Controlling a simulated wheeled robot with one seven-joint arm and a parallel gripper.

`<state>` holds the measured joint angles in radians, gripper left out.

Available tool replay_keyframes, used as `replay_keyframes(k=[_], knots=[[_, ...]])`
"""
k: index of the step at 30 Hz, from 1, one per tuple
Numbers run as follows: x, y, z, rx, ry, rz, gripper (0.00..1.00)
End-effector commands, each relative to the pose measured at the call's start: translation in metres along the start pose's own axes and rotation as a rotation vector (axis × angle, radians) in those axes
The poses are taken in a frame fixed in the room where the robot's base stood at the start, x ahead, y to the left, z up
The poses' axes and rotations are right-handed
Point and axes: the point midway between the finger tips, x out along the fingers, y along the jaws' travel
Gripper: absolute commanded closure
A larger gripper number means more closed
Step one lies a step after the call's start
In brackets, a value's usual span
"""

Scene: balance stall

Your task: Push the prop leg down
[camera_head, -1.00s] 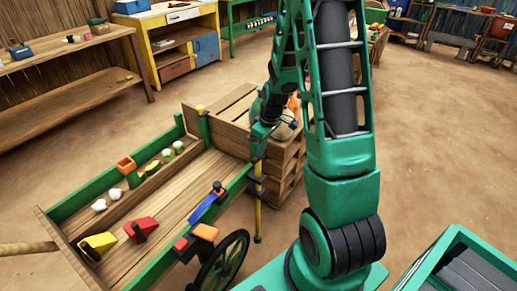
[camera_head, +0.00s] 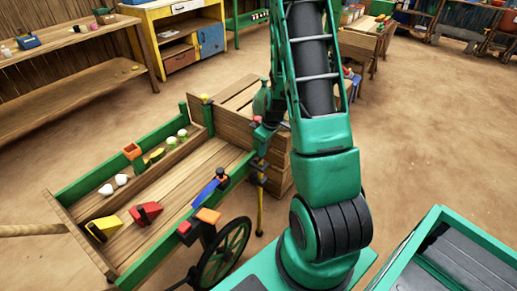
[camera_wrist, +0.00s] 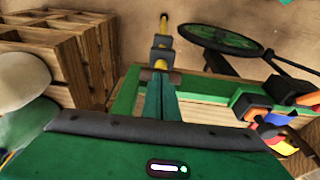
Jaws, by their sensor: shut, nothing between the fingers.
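The prop leg (camera_head: 260,212) is a thin yellow pole standing upright at the near right corner of a wooden cart (camera_head: 135,262) with green rails. Dark brackets (camera_head: 258,178) hold it at the cart's side. In the wrist view the prop leg (camera_wrist: 164,28) runs away from me beyond the fingers. My gripper (camera_head: 261,152) points down over the leg's upper end, its fingers together and empty. In the wrist view the gripper (camera_wrist: 160,78) lines up with the pole. The leg's top is hidden, so I cannot tell whether they touch.
Wooden crates (camera_head: 279,172) stand close behind the leg; they also show in the wrist view (camera_wrist: 60,55). A spoked green wheel (camera_head: 226,250) is beside the cart. Coloured blocks and white pieces lie in the cart. A green-rimmed bin (camera_head: 437,212) stands at the right. Open dirt floor lies beyond.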

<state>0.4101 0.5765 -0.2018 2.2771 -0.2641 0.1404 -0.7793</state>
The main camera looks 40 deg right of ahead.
Motion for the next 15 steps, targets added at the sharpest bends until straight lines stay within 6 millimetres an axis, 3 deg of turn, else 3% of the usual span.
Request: replay_keyframes(k=[10, 15], knots=[[0.0101, -0.0023, 0.0010, -0.003, -0.015, -0.010, 1.00], [0.0023, -0.0026, -0.0015, -0.004, -0.013, -0.009, 1.00]])
